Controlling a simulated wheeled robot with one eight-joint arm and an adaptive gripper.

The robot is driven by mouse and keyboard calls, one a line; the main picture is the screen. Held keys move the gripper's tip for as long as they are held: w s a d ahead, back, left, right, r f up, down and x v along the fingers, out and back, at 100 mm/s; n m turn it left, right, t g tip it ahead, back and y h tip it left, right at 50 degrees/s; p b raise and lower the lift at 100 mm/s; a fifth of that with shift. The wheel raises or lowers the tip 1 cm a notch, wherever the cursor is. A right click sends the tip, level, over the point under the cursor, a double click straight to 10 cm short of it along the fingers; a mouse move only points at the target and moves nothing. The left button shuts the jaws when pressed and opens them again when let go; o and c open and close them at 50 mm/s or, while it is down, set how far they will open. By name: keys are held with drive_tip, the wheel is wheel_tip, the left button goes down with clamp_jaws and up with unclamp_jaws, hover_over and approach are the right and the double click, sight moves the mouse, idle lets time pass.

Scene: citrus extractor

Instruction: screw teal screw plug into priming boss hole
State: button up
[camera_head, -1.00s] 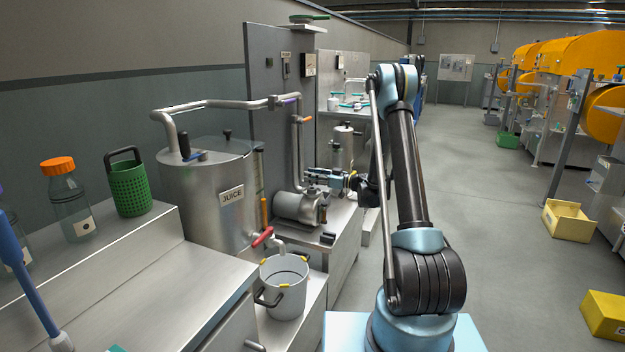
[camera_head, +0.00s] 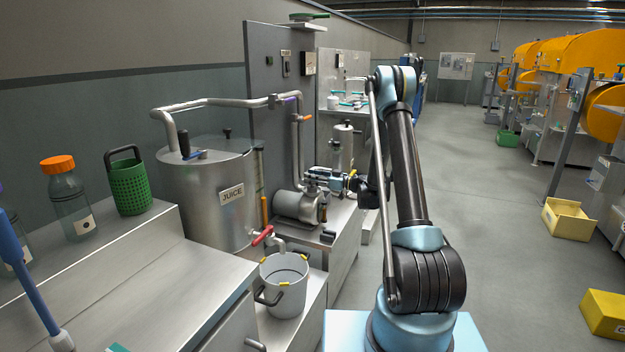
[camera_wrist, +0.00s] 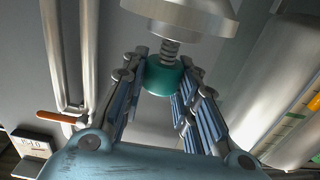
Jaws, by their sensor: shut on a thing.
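The teal screw plug (camera_wrist: 162,78) sits between the fingertips of my gripper (camera_wrist: 160,82) in the wrist view. Its threaded metal shank (camera_wrist: 170,52) points toward a pale metal boss (camera_wrist: 185,12) at the top of that view. The shank's end meets the boss's narrow neck, and part of the thread shows between neck and teal head. The hole itself is hidden, so I cannot tell how deep the thread is. In the head view my gripper (camera_head: 316,179) is beside the pump (camera_head: 298,206); the plug is too small to make out there.
Vertical pipes (camera_wrist: 65,50) with an orange lever (camera_wrist: 58,117) stand left in the wrist view. A large metal cylinder (camera_wrist: 280,80) is close on the right. In the head view, the juice tank (camera_head: 210,190) and bucket (camera_head: 284,285) stand left of my arm; the aisle floor is open.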

drive_tip(key=shift+f, duration=0.75)
drive_tip(key=o, duration=1.1)
drive_tip(key=v, duration=1.2)
